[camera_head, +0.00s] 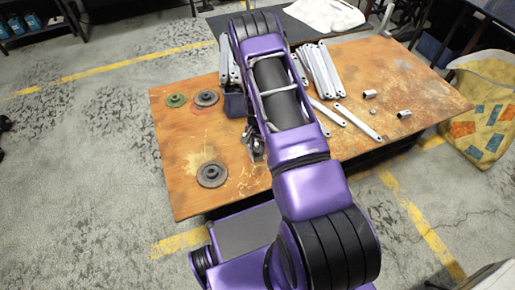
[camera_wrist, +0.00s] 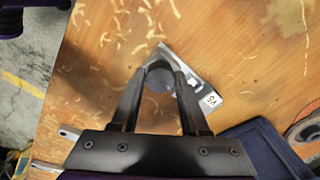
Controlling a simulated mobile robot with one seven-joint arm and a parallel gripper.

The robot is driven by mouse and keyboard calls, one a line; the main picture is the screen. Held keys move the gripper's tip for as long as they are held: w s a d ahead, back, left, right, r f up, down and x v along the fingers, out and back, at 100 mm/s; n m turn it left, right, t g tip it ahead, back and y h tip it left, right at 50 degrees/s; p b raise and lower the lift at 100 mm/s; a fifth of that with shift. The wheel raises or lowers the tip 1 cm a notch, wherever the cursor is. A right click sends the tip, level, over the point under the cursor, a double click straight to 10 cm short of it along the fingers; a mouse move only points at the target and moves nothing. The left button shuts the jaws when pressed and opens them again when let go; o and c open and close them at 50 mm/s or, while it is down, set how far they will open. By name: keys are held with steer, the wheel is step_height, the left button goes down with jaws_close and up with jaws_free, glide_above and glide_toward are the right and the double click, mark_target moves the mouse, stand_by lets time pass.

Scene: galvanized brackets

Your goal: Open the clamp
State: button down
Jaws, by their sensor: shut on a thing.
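The clamp (camera_wrist: 208,97) is a small metallic piece with a pale, marked plate, on the wooden table top in the wrist view. In the head view the clamp (camera_head: 254,148) shows only partly beside my arm, left of the table's middle. My gripper (camera_wrist: 160,75) has both fingers closed around a grey, rounded part of the clamp. The fingers cover much of that part, so its exact shape and the lever's angle are hard to tell.
A dark blue bin (camera_wrist: 255,150) stands close to the clamp. Grinding discs (camera_head: 212,174) lie on the table's left (camera_head: 180,195). Several pale brackets (camera_head: 322,70) and short metal tubes (camera_head: 404,114) lie to the right. Wood-like shavings lie around the clamp. A yellow bag (camera_head: 485,95) stands off the right edge.

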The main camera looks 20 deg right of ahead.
steer(key=n, duration=1.6)
steer(key=c, duration=0.8)
jaws_free()
steer(key=shift+n, duration=0.5)
steer(key=shift+c, duration=0.2)
steer(key=shift+o, duration=1.4)
steer(key=shift+r, duration=0.15)
